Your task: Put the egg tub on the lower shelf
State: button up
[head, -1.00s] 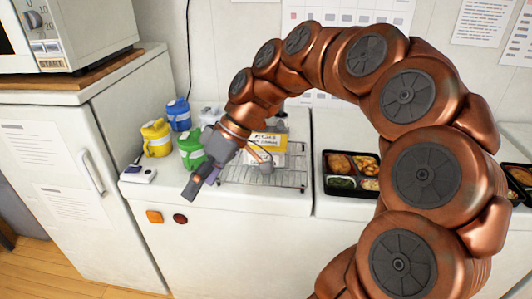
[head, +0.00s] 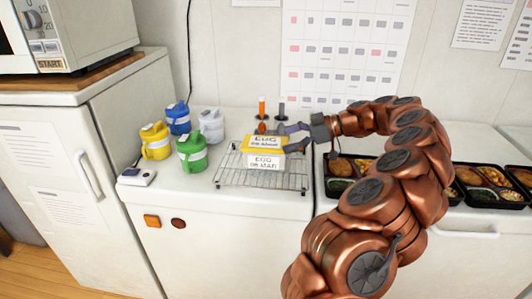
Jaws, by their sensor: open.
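A yellow tub (head: 259,144) with a white label reading "EGG" sits on top of a white labelled tub (head: 264,161). The white tub's label also seems to start with "EGG", and the smaller print is unclear. Both stand on a wire rack (head: 229,172) on the white counter. My gripper (head: 284,138) is open at the right side of the yellow tub, its fingers pointing left. I cannot tell whether a finger touches it. I cannot make out a lower shelf.
Blue (head: 178,118), yellow (head: 156,141), green (head: 192,152) and white (head: 211,125) jugs stand left of the rack. An orange-topped bottle (head: 262,108) is behind the tubs. Food trays (head: 484,205) lie at right. A small white device (head: 137,178) sits at the counter's front left.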

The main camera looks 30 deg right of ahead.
aim_at(268, 143)
jog(key=shift+r+p+x, duration=0.15)
jog(key=shift+p+x, duration=0.4)
jog(key=shift+x, duration=1.05)
jog(key=shift+r+p+x, duration=0.15)
jog(key=shift+p+x, duration=0.35)
jog(key=shift+x, duration=1.05)
jog(key=shift+w+a+f, duration=0.2)
jog(key=shift+w+a, duration=0.1)
jog(key=shift+w, duration=0.05)
jog(key=shift+c, duration=0.3)
jog(key=c, duration=1.3)
